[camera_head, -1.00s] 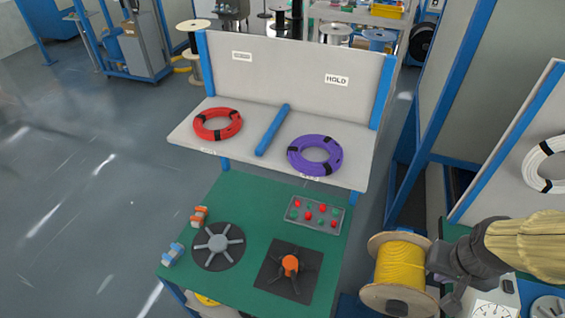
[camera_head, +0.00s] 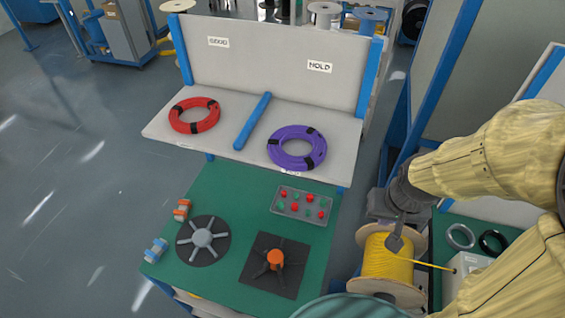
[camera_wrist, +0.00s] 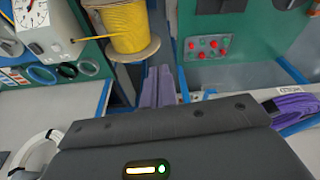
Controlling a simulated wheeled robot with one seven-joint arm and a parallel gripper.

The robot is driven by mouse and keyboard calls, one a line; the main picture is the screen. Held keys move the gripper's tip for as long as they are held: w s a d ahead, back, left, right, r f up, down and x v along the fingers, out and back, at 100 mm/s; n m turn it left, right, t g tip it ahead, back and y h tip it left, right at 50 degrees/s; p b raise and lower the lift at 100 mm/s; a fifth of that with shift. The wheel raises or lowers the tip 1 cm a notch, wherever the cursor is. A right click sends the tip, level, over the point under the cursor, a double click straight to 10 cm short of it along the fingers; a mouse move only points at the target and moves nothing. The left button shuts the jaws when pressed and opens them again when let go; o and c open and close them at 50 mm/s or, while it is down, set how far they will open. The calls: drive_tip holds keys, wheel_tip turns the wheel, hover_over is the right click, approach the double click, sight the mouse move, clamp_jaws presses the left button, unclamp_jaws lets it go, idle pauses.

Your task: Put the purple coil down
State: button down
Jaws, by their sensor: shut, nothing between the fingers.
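The purple coil (camera_head: 297,148), with black bands, lies flat on the grey shelf (camera_head: 222,156), right of the blue divider (camera_head: 252,121) and below the HOLD sign (camera_head: 320,66). Part of it shows at the right edge in the wrist view (camera_wrist: 293,104). My gripper (camera_head: 394,244) is shut and empty, in front of the yellow cable spool and well to the right of the coil. Its closed fingers (camera_wrist: 158,86) show in the wrist view with nothing between them.
A red coil (camera_head: 194,115) lies left of the divider. The yellow spool (camera_head: 388,258) stands close to my gripper. A white coil (camera_wrist: 36,150) shows in the wrist view.

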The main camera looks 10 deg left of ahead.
drive_tip(key=w+a+r+g, duration=0.1)
drive_tip(key=a+r, duration=0.2)
drive_tip(key=a, duration=0.5)
drive_tip(key=w+a+r+m+p, duration=0.1)
drive_tip(key=a+r, duration=0.3)
drive_tip(key=a, duration=0.4)
drive_tip(key=w+a+r+g+p, duration=0.1)
drive_tip(key=w+a+r, duration=0.2)
drive_tip(key=a, duration=0.5)
drive_tip(key=shift+w+r+g, duration=0.25)
drive_tip(key=shift+r+g, duration=0.05)
drive_tip(key=shift+r, duration=0.35)
drive_tip(key=w+f+p, duration=0.4)
drive_tip(key=f+p, duration=0.1)
drive_tip(key=f, duration=0.5)
drive_tip(key=shift+d, duration=0.2)
